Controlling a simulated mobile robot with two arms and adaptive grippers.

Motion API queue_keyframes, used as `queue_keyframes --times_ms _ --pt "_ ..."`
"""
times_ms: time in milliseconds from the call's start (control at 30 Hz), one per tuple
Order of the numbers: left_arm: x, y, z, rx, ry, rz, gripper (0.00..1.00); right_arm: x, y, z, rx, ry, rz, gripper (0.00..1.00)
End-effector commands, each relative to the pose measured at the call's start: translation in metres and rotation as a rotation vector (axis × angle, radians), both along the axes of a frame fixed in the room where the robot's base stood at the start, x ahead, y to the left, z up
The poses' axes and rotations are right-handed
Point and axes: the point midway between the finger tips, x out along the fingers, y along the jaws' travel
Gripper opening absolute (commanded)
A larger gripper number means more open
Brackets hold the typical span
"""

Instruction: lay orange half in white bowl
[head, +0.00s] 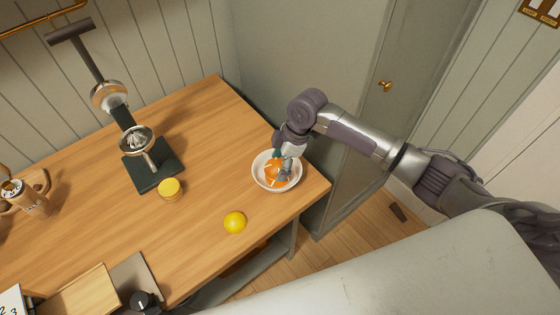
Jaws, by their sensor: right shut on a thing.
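The white bowl (262,182) stands on the wooden table near its right corner. My right gripper (283,174) reaches down into the bowl from the right. It is shut on the orange half (273,171), which is inside the bowl's rim, partly hidden by the fingers. I cannot tell whether the orange half touches the bowl's bottom. My left gripper is not in view.
A yellow lemon (235,222) lies on the table (210,160) left of and in front of the bowl. A small yellow-topped round thing (169,188) sits near the dark-based citrus press (152,166). A cutting board (82,296) lies at front left. The table between press and bowl is clear.

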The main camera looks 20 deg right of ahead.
Motion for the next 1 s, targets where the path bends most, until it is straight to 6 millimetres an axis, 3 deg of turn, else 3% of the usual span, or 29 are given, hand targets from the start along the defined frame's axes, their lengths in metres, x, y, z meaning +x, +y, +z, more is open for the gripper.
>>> queue_keyframes --times_ms 267,300,467,833,1000 --pt "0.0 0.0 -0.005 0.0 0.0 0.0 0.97 0.0 0.0 -0.009 0.001 0.0 0.0 0.51" --pt "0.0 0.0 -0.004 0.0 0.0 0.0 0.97 0.0 0.0 -0.008 0.001 -0.001 0.0 0.73" --pt "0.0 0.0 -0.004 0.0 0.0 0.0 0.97 0.0 0.0 -0.008 0.0 0.0 0.0 0.97" --pt "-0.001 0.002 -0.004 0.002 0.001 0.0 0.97 0.0 -0.001 -0.005 0.0 -0.001 0.0 0.97" --pt "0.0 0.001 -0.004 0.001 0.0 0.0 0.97 0.0 -0.008 0.017 -0.001 -0.005 0.0 0.97"
